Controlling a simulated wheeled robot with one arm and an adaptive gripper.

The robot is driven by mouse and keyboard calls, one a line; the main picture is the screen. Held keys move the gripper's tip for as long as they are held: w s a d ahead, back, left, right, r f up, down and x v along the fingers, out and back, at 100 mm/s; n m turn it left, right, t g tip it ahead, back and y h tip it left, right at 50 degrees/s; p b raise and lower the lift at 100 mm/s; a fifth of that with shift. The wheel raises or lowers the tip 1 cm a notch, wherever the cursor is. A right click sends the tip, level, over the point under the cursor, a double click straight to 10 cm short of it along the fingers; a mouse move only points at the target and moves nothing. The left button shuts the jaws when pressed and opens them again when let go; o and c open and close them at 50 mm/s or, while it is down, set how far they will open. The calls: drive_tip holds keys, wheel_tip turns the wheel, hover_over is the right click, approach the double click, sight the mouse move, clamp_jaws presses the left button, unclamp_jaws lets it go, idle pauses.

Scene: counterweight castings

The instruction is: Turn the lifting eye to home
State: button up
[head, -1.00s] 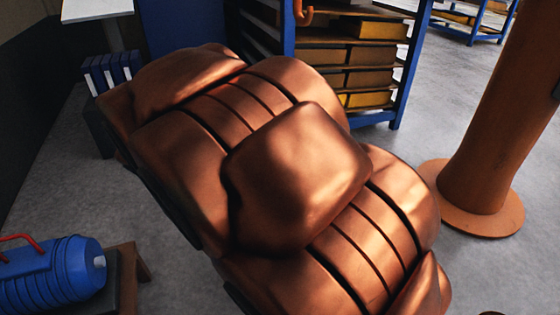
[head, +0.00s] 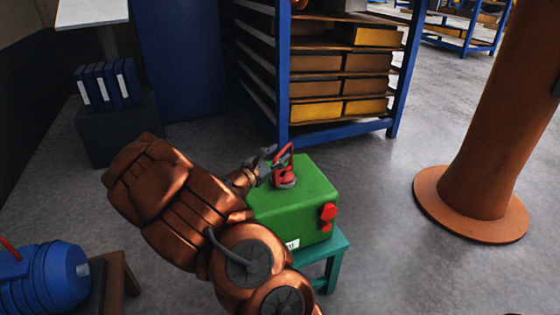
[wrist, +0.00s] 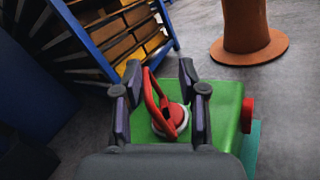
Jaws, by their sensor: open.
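The lifting eye (head: 284,170) is a red loop on a round base on top of a green casting (head: 309,191). In the wrist view the red lifting eye (wrist: 159,106) stands between the two fingers, its loop leaning up and to the left. The green casting (wrist: 231,100) lies beneath it. My gripper (head: 262,163) reaches the lifting eye from the left in the head view. In the wrist view my gripper (wrist: 158,80) is open, its fingers on either side of the loop with gaps visible. My arm hides the casting's left side in the head view.
The casting sits on a teal stand (head: 335,252). A red knob (head: 327,216) sticks out of its side. A blue shelf rack (head: 283,90) with boxes stands behind. A brown column (head: 500,120) is at right. A blue machine (head: 40,278) stands at lower left. Open floor lies at right.

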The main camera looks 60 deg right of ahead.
sight(280, 152)
drive_tip(key=w+f+n+t, duration=0.1)
drive_tip(key=f, duration=0.1)
drive_tip(key=w+d+f+n+t, duration=0.1)
drive_tip(key=f, duration=0.1)
drive_tip(key=w+f+n, duration=0.1)
drive_tip(key=w+f, duration=0.1)
drive_tip(key=shift+d+f+n+t+b, duration=0.15)
drive_tip(key=shift+f+n+t+b, duration=0.25)
drive_tip(key=shift+w+d+f, duration=0.1)
drive_tip(key=shift+w+d, duration=0.05)
drive_tip(key=shift+w+d+p, duration=0.2)
drive_tip(key=shift+w+d, duration=0.05)
drive_tip(key=shift+d, duration=1.6)
drive_tip(key=shift+w+d+p, duration=0.15)
drive_tip(key=shift+w+d, duration=0.05)
drive_tip(key=shift+d, duration=1.65)
drive_tip(key=shift+c, duration=0.2)
clamp_jaws()
